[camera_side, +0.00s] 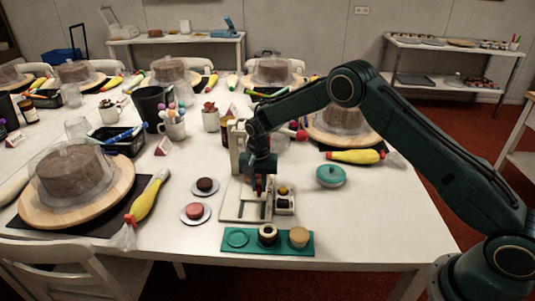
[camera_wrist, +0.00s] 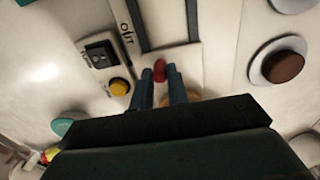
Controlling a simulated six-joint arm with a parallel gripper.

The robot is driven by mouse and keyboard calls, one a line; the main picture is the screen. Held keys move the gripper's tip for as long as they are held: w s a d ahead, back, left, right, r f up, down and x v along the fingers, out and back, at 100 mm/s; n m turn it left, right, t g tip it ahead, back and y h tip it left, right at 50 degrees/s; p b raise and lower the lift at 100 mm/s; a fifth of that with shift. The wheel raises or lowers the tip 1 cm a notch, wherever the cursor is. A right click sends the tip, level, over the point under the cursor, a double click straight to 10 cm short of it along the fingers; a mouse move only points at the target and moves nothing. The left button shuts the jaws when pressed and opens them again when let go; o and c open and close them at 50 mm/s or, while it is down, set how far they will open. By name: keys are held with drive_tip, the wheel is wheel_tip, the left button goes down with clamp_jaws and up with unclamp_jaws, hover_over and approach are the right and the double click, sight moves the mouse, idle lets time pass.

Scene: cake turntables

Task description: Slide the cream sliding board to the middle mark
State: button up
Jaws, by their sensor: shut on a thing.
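The cream machine has an upright column (camera_side: 237,145) and a flat base (camera_side: 232,212) with dark rails. In the wrist view a cream panel, seemingly the sliding board (camera_wrist: 168,20), lies between the dark rails. A small red knob (camera_wrist: 159,70) is at the near end of the rails. My gripper (camera_side: 258,190) points down over the base. In the wrist view my gripper (camera_wrist: 160,80) has its two blue fingers shut on the red knob. Dark lettering is beside the rail, but I cannot make out a middle mark. My gripper hides part of the board in the side view.
A switch box with a yellow button (camera_side: 283,190) sits right of the rails. Small cakes on plates (camera_side: 196,213) stand left. A teal lidded dish (camera_side: 331,176) stands right. Covered cakes and piping bags crowd the table behind.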

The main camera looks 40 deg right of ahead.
drive_tip(key=shift+w+d+r, duration=0.1)
drive_tip(key=shift+w+d, duration=1.3)
drive_tip(key=shift+w, duration=0.2)
drive_tip(key=shift+d, duration=0.1)
drive_tip(key=o, duration=0.8)
drive_tip(key=shift+s, duration=0.1)
drive_tip(key=shift+r, duration=1.35)
wheel_tip(320, 180, up, 4)
drive_tip(key=shift+r, duration=0.2)
